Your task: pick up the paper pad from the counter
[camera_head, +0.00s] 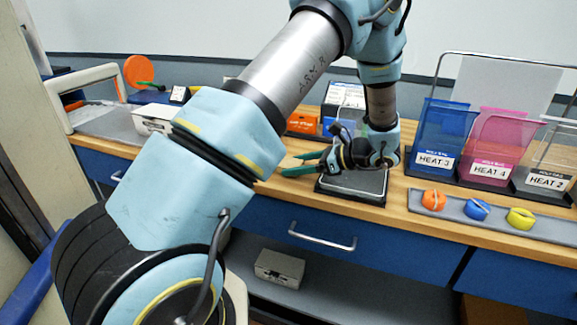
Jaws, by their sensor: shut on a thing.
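My gripper (288,165) reaches left, low over the counter (415,208), with its dark green fingers pointing left. It is shut on a small, pale tan thing (291,161), which looks like the paper pad. Only a little of the pad shows between the fingers, so its full shape is hidden. I cannot tell whether it touches the counter or is lifted. My gripper's body and wrist are above a black-rimmed grey plate (355,187), just right of the fingers.
Blue, pink and clear labelled holders (443,140) stand at the right. Orange, blue and yellow round pieces (477,209) sit on a grey strip before them. Boxes (303,123) stand behind my gripper. A white box (155,118) is at the left. Blue drawers (275,222) are below.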

